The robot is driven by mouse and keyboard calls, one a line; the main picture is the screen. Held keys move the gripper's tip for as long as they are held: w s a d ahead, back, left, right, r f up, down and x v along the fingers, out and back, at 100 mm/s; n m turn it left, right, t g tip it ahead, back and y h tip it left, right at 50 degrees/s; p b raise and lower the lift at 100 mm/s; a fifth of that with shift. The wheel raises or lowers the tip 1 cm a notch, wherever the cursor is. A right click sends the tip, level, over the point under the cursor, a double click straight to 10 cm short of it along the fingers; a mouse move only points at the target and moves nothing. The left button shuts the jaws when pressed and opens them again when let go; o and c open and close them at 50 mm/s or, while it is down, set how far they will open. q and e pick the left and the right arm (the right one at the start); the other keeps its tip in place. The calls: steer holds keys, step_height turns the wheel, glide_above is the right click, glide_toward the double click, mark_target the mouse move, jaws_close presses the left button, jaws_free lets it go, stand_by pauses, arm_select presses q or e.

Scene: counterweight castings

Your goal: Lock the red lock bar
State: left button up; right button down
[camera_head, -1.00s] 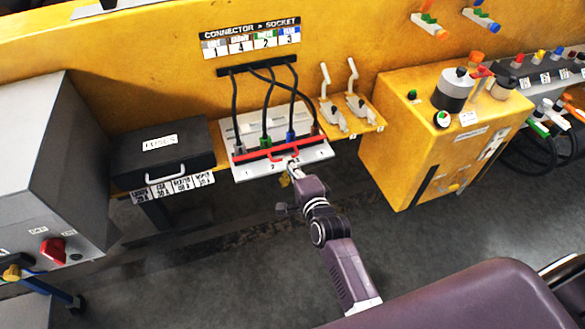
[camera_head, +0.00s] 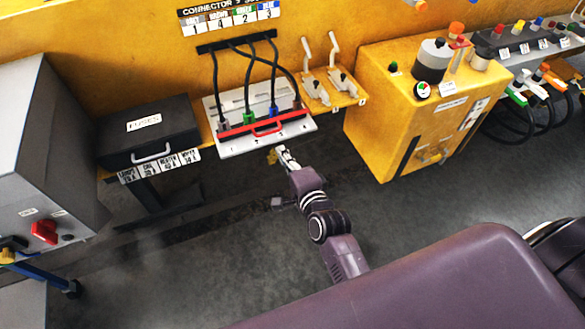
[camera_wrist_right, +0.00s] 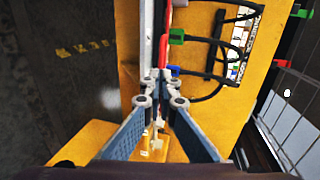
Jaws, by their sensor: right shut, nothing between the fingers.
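The red lock bar (camera_head: 290,121) lies across the white connector board (camera_head: 226,150), over the lower part of the row of sockets, with its red loop handle towards me. Several dark cables run from plugs at the bar up to a black strip (camera_head: 221,46). My right gripper (camera_head: 283,152) is shut and empty, just in front of the board's front edge and apart from the bar. My left gripper is not in view.
A black fuse box (camera_head: 150,125) stands left of the board. Two metal levers (camera_head: 325,70) stand on a yellow shelf to its right, then a yellow cabinet (camera_head: 420,120). The floor (camera_head: 210,240) in front is clear.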

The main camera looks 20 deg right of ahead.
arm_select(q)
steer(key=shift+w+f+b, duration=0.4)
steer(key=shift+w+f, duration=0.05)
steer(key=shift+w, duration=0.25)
arm_select(e)
steer(key=v, duration=0.6)
steer(key=shift+s+r, duration=0.1)
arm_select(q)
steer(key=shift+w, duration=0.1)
